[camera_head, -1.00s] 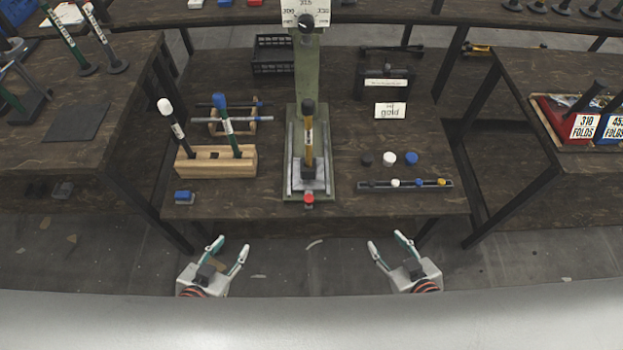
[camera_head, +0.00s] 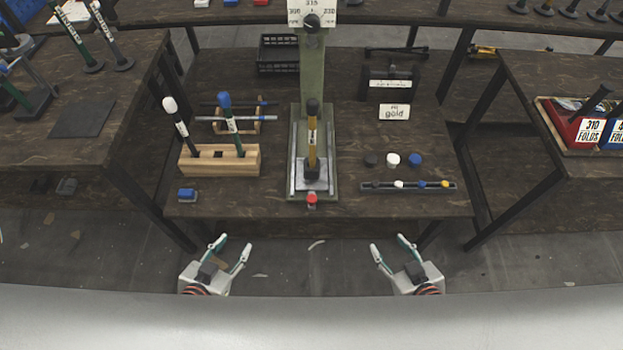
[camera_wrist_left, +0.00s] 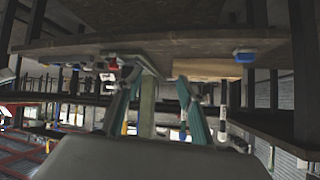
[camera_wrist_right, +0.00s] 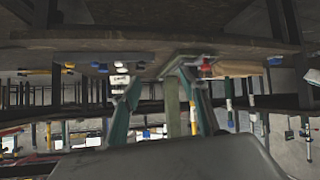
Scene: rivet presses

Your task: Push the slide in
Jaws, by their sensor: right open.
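The green press (camera_head: 313,75) stands in the middle of the bench. At its foot, a grey slide (camera_head: 312,172) lies between metal rails, with a red knob (camera_head: 312,199) at its front end near the bench edge. A black-topped yellow tool (camera_head: 312,140) stands upright on the slide, below the press head. My left gripper (camera_head: 232,243) is open and empty, in front of the bench and left of the press. My right gripper (camera_head: 389,243) is open and empty, in front of the bench and right of the press. The red knob also shows upside down in the right wrist view (camera_wrist_right: 207,66).
A wooden block (camera_head: 218,160) with white- and blue-topped tools stands left of the press, a small blue-topped piece (camera_head: 187,195) before it. Right are loose caps (camera_head: 393,160), a dark strip of coloured pieces (camera_head: 408,186) and a "gold" card (camera_head: 394,112). The bench's front edge lies ahead of both grippers.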

